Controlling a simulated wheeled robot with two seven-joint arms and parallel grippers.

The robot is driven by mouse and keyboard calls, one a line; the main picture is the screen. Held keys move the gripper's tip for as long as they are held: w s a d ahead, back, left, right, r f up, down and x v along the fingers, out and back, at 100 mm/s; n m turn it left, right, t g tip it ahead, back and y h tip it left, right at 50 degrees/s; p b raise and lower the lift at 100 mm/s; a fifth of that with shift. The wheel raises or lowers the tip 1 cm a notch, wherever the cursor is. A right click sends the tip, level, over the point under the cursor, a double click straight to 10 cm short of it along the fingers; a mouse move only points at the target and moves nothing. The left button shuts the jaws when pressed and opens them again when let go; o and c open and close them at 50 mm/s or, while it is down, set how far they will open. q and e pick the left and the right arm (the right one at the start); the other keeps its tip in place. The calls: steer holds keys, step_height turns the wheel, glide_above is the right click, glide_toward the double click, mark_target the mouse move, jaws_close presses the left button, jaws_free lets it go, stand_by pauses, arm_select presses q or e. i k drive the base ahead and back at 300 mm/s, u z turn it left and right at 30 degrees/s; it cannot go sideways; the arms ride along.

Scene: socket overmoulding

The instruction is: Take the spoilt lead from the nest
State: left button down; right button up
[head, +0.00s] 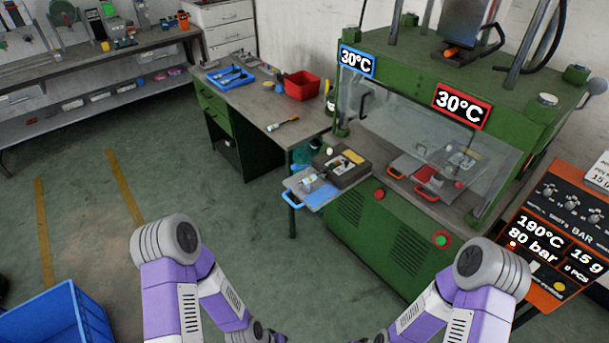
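A green moulding machine (385,250) stands at the right, with a clear guard (395,115) across its front. Behind and below the guard are small parts with red handles (428,193); I cannot tell which part is the nest. No lead can be made out there; it is too small or hidden by the guard. My two arms come up from the bottom edge and bend inward, and both grippers are below the picture.
A dark tray (359,178) of small items and a blue-handled tray (323,196) sit at the machine's left front. A bench (253,105) holds a red bin (302,85) and a blue tray (247,80). An orange control panel (555,225) is at right, a blue crate (85,318) lower left. Open floor lies between.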

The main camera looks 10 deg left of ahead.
mark_target(307, 180)
steer(key=u, duration=0.5)
steer(key=i, duration=0.7)
steer(key=u, duration=0.25)
